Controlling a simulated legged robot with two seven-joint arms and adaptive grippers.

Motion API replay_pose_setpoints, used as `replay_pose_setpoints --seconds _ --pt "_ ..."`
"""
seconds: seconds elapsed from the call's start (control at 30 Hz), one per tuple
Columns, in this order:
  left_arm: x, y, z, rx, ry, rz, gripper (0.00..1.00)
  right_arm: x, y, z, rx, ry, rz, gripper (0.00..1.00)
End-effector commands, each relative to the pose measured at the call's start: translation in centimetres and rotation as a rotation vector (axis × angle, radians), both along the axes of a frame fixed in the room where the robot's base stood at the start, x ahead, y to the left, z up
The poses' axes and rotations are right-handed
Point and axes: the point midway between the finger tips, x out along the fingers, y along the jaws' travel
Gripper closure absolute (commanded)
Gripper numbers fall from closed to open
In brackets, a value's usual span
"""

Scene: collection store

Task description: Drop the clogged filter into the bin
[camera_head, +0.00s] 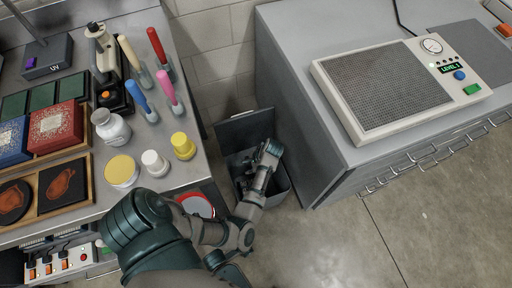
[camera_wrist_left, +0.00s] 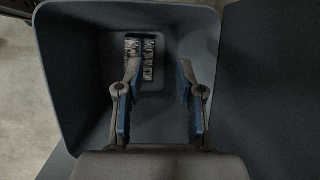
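The bin (camera_head: 281,187) is dark grey and stands on the floor between the two counters, its lid (camera_head: 246,131) raised. My left gripper (camera_head: 268,153) is over the bin's mouth. In the left wrist view, my left gripper (camera_wrist_left: 159,68) points into the bin (camera_wrist_left: 78,70) with its two blue-padded fingers apart and nothing between them. A small dark piece with a pale grey, pleated-looking face, seemingly the clogged filter (camera_wrist_left: 149,57), lies deep in the bin, apart from the fingers as far as I can see. One finger partly covers it. My right gripper is not in view.
The left counter holds jars, upright coloured tools (camera_head: 169,88) and boxes (camera_head: 56,126) near its edge. A grey cabinet (camera_head: 300,110) with a perforated device (camera_head: 388,88) on top stands close to the bin's right. The floor (camera_head: 420,220) at front right is clear.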

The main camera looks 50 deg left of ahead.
Motion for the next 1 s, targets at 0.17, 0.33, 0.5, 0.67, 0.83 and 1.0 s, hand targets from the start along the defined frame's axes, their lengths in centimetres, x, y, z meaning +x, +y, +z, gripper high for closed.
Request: replay_pose_setpoints --seconds 0.17,0.33,0.5,0.67,0.83,1.0 --pt "1.5 -1.2 3.7 0.001 -0.006 0.000 0.63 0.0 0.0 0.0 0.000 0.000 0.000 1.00" --pt "2.6 -2.2 6.8 0.001 -0.005 0.000 0.63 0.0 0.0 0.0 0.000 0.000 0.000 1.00" --pt "3.2 -2.9 8.6 -0.001 -0.002 0.000 0.63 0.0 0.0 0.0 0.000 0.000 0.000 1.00" --pt "3.4 -3.0 9.0 0.000 -0.001 0.000 0.63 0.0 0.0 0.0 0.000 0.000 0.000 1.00" --pt "3.4 -3.0 9.0 0.000 -0.001 0.000 0.63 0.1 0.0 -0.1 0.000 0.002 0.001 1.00" --pt "3.4 -3.0 9.0 0.000 -0.001 0.000 0.63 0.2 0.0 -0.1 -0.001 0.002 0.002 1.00"
